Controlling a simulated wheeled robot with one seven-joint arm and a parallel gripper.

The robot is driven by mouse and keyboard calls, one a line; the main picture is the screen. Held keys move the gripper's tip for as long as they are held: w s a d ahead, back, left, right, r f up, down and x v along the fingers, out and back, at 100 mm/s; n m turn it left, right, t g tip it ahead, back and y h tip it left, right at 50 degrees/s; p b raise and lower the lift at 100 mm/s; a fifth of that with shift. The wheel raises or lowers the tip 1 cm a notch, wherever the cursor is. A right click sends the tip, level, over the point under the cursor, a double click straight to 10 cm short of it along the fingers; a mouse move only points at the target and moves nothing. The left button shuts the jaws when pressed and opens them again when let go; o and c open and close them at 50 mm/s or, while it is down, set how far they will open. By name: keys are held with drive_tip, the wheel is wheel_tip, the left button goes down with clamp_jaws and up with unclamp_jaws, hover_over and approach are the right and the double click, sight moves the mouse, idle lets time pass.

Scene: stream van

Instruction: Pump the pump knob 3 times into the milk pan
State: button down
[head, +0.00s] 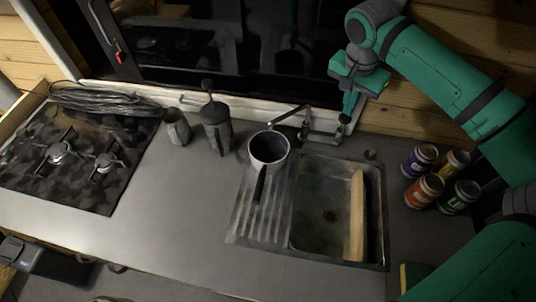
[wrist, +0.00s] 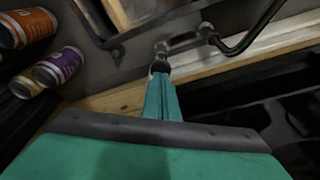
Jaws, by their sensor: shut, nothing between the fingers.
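The milk pan (head: 264,168), pale outside and dark inside, stands upright on the ribbed drainboard with its handle toward the front. The tap's spout (head: 291,116) ends above or beside the pan's back rim. The pump knob appears to be the dark knob (wrist: 160,64) at the tap's base, seen in the wrist view; in the head view it is mostly hidden by my gripper. My gripper (head: 347,112) is shut and empty, pointing down behind the sink. Its fingertips (wrist: 161,75) are at the knob; I cannot tell whether they touch it.
The sink (head: 325,232) holds a wooden board (head: 357,215). Several cans (head: 430,188) stand right of it. A dark plunger pot (head: 216,130) and a grey jug (head: 177,130) stand left of the pan. The stove (head: 85,180) is further left.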

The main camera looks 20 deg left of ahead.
sight(345, 117)
drive_tip(key=shift+f, duration=0.15)
drive_tip(key=shift+f, duration=2.15)
drive_tip(key=shift+r, duration=0.1)
drive_tip(key=shift+r, duration=2.2)
drive_tip(key=shift+f, duration=0.4)
